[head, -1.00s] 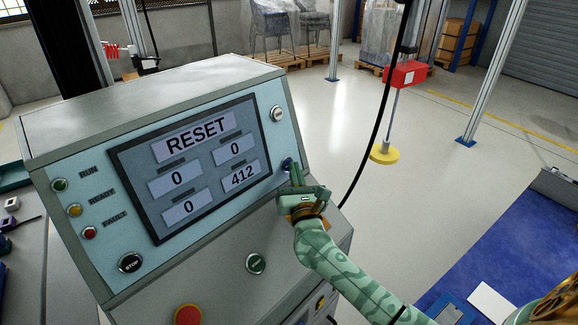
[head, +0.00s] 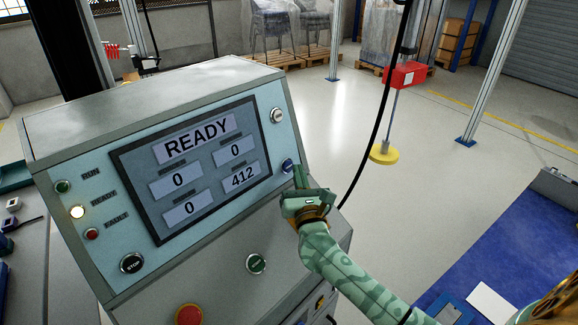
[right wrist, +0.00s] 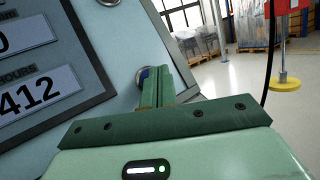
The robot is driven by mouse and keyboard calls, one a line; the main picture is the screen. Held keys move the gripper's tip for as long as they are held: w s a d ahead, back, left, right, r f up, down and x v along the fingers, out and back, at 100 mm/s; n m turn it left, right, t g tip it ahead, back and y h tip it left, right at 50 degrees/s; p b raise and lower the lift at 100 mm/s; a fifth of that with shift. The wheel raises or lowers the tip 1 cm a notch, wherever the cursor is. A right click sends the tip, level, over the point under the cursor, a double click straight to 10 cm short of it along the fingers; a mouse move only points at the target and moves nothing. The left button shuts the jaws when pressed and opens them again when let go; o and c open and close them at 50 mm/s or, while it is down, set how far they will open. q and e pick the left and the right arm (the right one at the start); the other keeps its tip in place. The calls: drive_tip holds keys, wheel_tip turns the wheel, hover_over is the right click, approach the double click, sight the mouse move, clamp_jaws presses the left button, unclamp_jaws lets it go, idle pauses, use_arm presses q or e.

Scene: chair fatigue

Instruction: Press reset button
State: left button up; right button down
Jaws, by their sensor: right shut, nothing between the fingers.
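The control panel (head: 100,225) has a screen (head: 188,165) that reads READY, with 0, 0, 0 and 412 in its boxes. The blue button (head: 288,165) sits at the panel's right, beside the screen. My right gripper (head: 299,172) is shut and empty, its fingertips just right of and below the blue button. In the right wrist view the fingers (right wrist: 157,84) cover most of the blue button (right wrist: 145,74); whether they touch it I cannot tell. My left gripper is not in view.
A black cable (head: 372,150) hangs right of the panel. A blue mat (head: 500,235) lies at the right.

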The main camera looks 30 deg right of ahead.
drive_tip(key=s, duration=0.1)
drive_tip(key=s+d+p, duration=0.1)
drive_tip(key=s, duration=0.1)
drive_tip(key=s+r+p, duration=0.1)
drive_tip(key=shift+s+d+r, duration=0.1)
drive_tip(key=shift+s+d, duration=0.1)
drive_tip(key=shift+s, duration=0.15)
idle(0.8)
